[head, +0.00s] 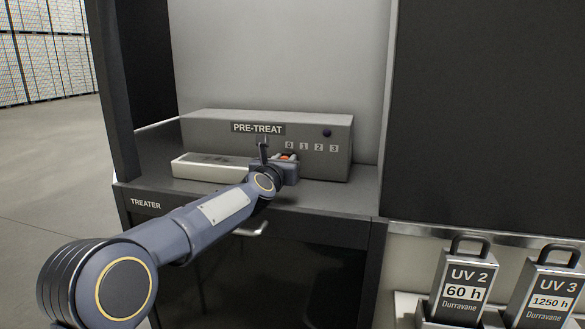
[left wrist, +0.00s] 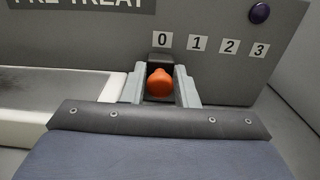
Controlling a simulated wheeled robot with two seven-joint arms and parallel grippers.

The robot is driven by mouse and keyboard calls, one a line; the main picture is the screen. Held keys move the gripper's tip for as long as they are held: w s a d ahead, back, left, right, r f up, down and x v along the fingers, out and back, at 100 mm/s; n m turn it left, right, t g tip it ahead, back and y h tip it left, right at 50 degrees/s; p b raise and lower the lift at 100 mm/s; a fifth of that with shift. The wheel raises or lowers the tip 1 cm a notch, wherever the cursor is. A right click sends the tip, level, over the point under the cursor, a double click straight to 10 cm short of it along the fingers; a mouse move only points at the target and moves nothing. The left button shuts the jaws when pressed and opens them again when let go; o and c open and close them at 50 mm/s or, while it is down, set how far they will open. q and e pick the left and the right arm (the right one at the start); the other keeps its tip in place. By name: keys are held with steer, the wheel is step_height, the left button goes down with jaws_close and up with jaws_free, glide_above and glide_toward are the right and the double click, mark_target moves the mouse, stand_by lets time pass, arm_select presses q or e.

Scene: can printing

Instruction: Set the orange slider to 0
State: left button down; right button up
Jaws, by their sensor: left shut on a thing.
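The orange slider (left wrist: 160,83) is a rounded orange knob on the front of the grey PRE-TREAT box (head: 200,128). In the left wrist view it sits right below the label 0 (left wrist: 162,40), to the left of labels 1, 2 and 3. My left gripper (left wrist: 160,88) is shut on the slider, one grey finger on each side of it. In the head view only a bit of the orange slider (head: 287,157) shows, as my left gripper (head: 284,165) covers most of it. My right gripper is not in view.
A pale flat block (head: 212,167) lies on the treater shelf left of my gripper. A dark round button (head: 327,133) is at the box's upper right. UV 2 (head: 463,290) and UV 3 (head: 548,296) containers stand at the lower right. A dark post borders the left.

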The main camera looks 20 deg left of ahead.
arm_select(q)
steer(key=shift+a, duration=0.2)
steer(key=c, duration=1.3)
jaws_free()
steer(key=shift+a, duration=0.1)
steer(key=shift+s, duration=0.2)
steer(key=s+b, duration=0.1)
steer(key=s, duration=0.6)
steer(key=shift+s, duration=0.3)
